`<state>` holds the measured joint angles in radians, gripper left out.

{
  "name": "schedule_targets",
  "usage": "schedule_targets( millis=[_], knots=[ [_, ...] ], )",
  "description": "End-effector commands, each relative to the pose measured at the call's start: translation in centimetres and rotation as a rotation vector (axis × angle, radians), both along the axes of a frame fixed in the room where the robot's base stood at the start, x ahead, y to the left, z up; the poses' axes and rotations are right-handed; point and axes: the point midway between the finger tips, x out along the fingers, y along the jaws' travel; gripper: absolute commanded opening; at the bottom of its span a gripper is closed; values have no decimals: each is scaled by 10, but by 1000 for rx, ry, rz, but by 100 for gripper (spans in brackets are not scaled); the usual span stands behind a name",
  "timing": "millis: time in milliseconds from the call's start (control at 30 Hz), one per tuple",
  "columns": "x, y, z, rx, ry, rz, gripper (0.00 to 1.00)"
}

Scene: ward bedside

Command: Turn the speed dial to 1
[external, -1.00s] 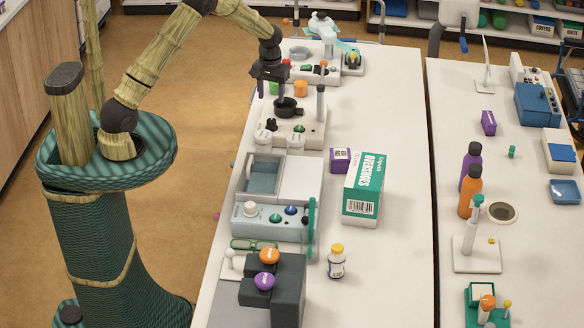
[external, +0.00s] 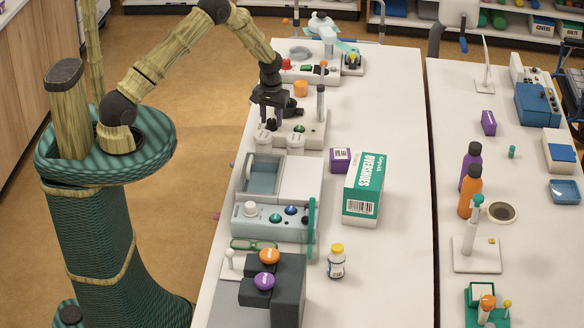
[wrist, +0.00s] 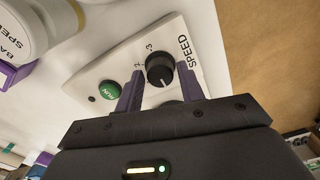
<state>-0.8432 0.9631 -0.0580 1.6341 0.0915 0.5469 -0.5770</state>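The speed dial (wrist: 160,68) is a round black knob on a white panel. The word SPEED and the numbers 2 and 3 show beside it in the wrist view; a 1 is not visible. A pale mark on the knob points toward the lower part of that picture, away from 2 and 3. My gripper (wrist: 160,88) is open, its two purple fingers spread near the dial with nothing held between them. In the external view my gripper (external: 271,118) is low over the front of the white machine (external: 313,132), largely hiding the dial.
A green RUN button (wrist: 108,90) is beside the dial. A grey post (external: 320,102) rises from the same machine. White-lidded jars (external: 295,141) stand close in front, and an orange container (external: 300,88) stands behind. The bench between the tall box (external: 363,188) and its right edge is clear.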

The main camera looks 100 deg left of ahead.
Motion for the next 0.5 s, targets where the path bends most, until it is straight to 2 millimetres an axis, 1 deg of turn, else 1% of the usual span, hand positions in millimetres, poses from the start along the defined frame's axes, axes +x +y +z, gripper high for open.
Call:
schedule_targets(
  millis=[33,133,167,500],
  knots=[
    [0,0,0,0,0,0,28],
    [0,0,0,0,0,0,8],
    [0,0,0,0,0,0,7],
    [0,0,0,1,-1,-32,7]
  ],
)
